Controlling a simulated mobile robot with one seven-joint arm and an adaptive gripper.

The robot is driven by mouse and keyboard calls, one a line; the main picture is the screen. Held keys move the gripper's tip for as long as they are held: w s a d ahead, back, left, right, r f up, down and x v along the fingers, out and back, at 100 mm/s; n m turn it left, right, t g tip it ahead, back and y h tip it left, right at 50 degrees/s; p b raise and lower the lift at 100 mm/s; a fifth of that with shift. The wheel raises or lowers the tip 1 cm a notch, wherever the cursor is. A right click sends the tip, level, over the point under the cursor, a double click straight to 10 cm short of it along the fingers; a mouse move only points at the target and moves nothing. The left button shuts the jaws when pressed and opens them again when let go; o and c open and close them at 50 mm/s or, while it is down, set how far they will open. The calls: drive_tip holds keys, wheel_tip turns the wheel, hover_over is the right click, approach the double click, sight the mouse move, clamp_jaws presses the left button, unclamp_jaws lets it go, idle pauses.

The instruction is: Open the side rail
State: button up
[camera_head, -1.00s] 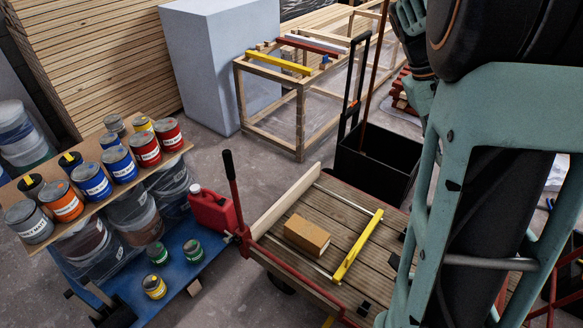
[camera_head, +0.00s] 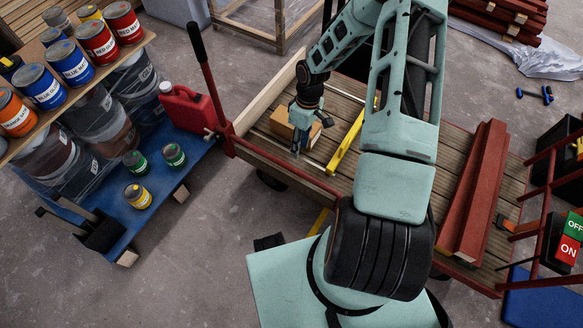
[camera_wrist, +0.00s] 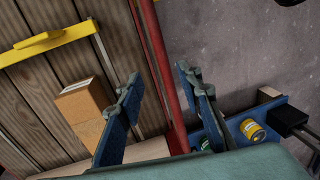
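The cart has a plank deck (camera_head: 345,105) with a red side rail (camera_head: 275,165) along its near edge. A red upright lever with a black grip (camera_head: 203,75) stands at the rail's left end. My gripper (camera_head: 298,150) reaches down over the deck close to the rail. In the wrist view my gripper (camera_wrist: 163,100) is open, its two blue fingers well apart. The red rail (camera_wrist: 157,60) runs through the gap between them in the picture. I cannot tell how far the fingertips are from it. The rail's lower part is hidden by my gripper's body.
Red battens (camera_head: 475,190) lie at the deck's right. A blue platform with paint cans (camera_head: 138,196) and a red jerrycan (camera_head: 190,108) stands left.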

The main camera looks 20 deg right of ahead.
sight(295, 169)
drive_tip(key=f, duration=0.3)
drive_tip(key=s+a+f+b, duration=0.1)
drive_tip(key=f, duration=0.3)
drive_tip(key=f+b, duration=0.1)
drive_tip(key=f, duration=0.2)
drive_tip(key=shift+s+a+f, duration=0.15)
drive_tip(key=shift+a+f, duration=0.25)
clamp_jaws()
